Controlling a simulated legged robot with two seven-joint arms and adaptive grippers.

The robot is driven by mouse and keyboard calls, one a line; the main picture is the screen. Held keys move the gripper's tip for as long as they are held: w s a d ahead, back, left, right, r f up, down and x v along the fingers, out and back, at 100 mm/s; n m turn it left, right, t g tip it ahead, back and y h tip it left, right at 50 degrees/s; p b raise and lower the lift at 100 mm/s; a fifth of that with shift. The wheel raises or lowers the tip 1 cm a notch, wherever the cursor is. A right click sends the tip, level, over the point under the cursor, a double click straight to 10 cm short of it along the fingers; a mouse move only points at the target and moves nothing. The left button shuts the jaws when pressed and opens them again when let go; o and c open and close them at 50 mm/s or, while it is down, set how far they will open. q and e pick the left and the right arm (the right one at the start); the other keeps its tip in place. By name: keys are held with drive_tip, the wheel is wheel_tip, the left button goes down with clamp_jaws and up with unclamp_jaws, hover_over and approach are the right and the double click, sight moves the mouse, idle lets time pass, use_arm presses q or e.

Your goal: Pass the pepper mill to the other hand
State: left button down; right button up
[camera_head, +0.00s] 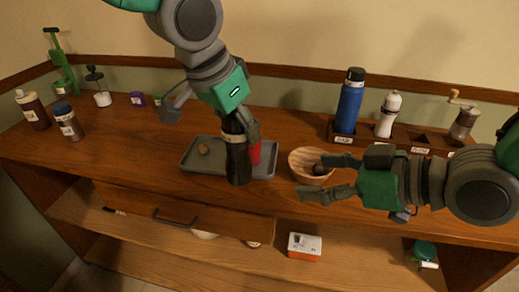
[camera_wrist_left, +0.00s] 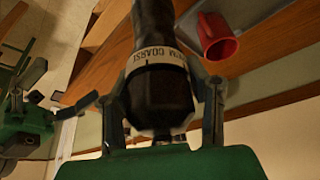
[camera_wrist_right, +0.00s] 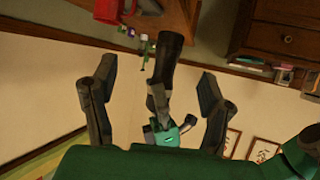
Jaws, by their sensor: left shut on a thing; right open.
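The pepper mill (camera_head: 237,162) is dark and tall, with a pale lettered band near its top. My left gripper (camera_head: 240,122) is shut on its upper part and holds it upright in front of the grey tray (camera_head: 190,168). The left wrist view shows the mill (camera_wrist_left: 155,95) between the left fingers. My right gripper (camera_head: 318,175) is open and empty to the right of the mill, its fingers pointing at it across a gap. In the right wrist view the mill (camera_wrist_right: 168,60) appears between the open fingers, beyond their tips. Whether its base touches anything is unclear.
A red cup (camera_head: 255,153) stands close behind the mill. A wooden bowl (camera_head: 300,160) with a dark item sits by the right fingers. A rack with a blue bottle (camera_head: 349,105), a white mill (camera_head: 388,115) and a grinder (camera_head: 464,122) is behind. An open drawer (camera_head: 190,222) juts out in front.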

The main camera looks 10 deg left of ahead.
use_arm(q)
drive_tip(key=shift+a+r, duration=0.3)
drive_tip(key=shift+r, duration=0.2)
use_arm(e)
drive_tip(key=shift+c, duration=0.9)
use_arm(q)
drive_tip(key=shift+r, duration=0.25)
use_arm(e)
approach(246, 152)
drive_tip(key=f, duration=0.1)
use_arm(q)
drive_tip(key=shift+a, duration=0.1)
use_arm(e)
drive_tip(key=shift+m+t, duration=0.3)
drive_tip(key=x, duration=1.2)
drive_tip(key=shift+a+r, duration=0.2)
drive_tip(key=shift+a, duration=0.2)
drive_tip(key=c, duration=1.3)
use_arm(q)
drive_tip(key=c, duration=0.8)
unclamp_jaws()
use_arm(e)
drive_tip(key=shift+w, duration=0.1)
